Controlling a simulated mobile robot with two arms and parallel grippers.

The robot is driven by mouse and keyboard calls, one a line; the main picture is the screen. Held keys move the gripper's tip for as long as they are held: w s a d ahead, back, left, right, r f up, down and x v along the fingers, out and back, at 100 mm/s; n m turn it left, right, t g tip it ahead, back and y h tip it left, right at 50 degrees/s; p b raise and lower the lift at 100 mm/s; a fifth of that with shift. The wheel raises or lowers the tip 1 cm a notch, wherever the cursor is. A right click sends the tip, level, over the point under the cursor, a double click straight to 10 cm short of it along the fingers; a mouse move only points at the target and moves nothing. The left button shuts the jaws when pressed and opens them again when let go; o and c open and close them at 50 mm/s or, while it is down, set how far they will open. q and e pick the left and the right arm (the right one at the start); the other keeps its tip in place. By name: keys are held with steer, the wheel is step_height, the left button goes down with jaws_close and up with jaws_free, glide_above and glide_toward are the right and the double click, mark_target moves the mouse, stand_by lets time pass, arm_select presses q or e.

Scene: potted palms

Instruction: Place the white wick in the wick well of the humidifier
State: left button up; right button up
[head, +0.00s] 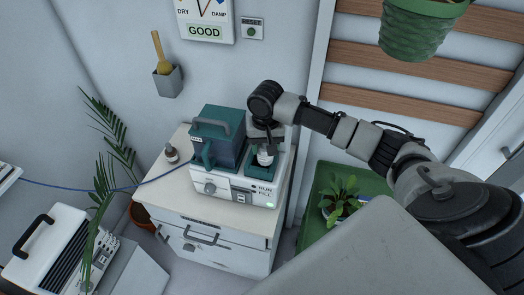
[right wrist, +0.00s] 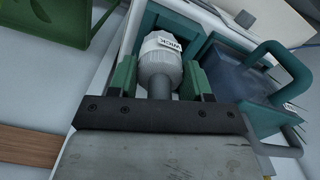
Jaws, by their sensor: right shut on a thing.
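The humidifier stands on the white cabinet, with a white base (head: 232,188) and a blue-green water tank (head: 215,140) on its left. The wick well shows as a dark green recess (head: 245,168) at the right of the base. My right gripper (head: 265,146) points down over this well. It is shut on the white wick (head: 265,158), a ribbed white cap with a grey stem, labelled in the right wrist view (right wrist: 160,58). The wick is at the well's opening; how deep it sits I cannot tell. My left gripper is out of view.
A small brown bottle (head: 171,154) stands on the cabinet top (head: 165,180) left of the humidifier. A potted plant (head: 342,194) stands on a green stand to the right. A blue cable crosses at left.

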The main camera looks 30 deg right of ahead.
mark_target(262, 153)
steer(key=shift+w+d+f, duration=0.1)
steer(key=shift+w+f, duration=0.25)
steer(key=shift+w, duration=0.2)
steer(key=shift+w+f, duration=0.3)
steer(key=shift+w, duration=0.2)
step_height(262, 153, down, 3)
steer(key=shift+f+p, duration=0.1)
steer(key=shift+p, duration=0.5)
steer(key=shift+f, duration=0.4)
steer(key=shift+f, duration=0.1)
steer(key=o, duration=0.9)
step_height(262, 153, up, 12)
steer(key=shift+r+b, duration=0.15)
steer(key=shift+b, duration=0.7)
